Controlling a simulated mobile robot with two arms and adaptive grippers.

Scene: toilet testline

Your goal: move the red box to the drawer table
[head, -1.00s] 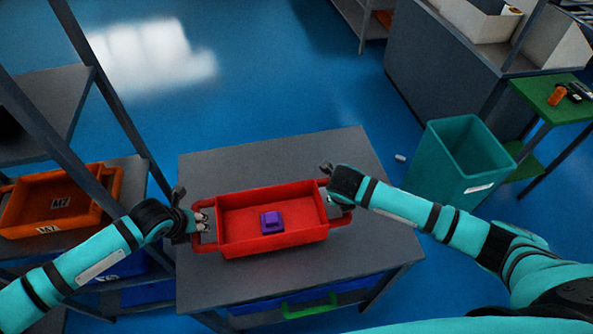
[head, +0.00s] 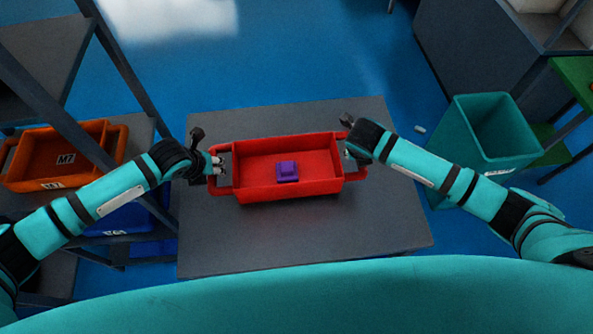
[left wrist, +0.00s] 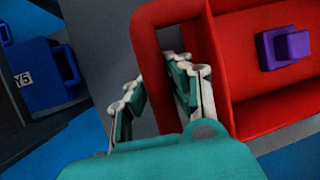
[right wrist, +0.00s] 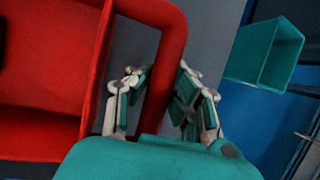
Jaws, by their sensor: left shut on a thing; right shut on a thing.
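The red box (head: 262,197) is an open tray with a loop handle at each end, and a small purple block (head: 287,171) lies inside it. It is over the grey table (head: 330,235), nearer the far edge; I cannot tell whether it rests on the top. My left gripper (head: 216,166) is shut on the left handle (left wrist: 150,40), as the left wrist view shows. My right gripper (head: 349,158) is shut on the right handle (right wrist: 165,70), which passes between its fingers in the right wrist view. The front of the table is hidden behind my body.
A shelf at the left holds an orange bin (head: 60,155) and a blue bin (head: 125,215). A teal bin (head: 490,140) stands right of the table, with a small white item (head: 420,129) on the floor. A grey cabinet (head: 470,60) is beyond. The near tabletop is clear.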

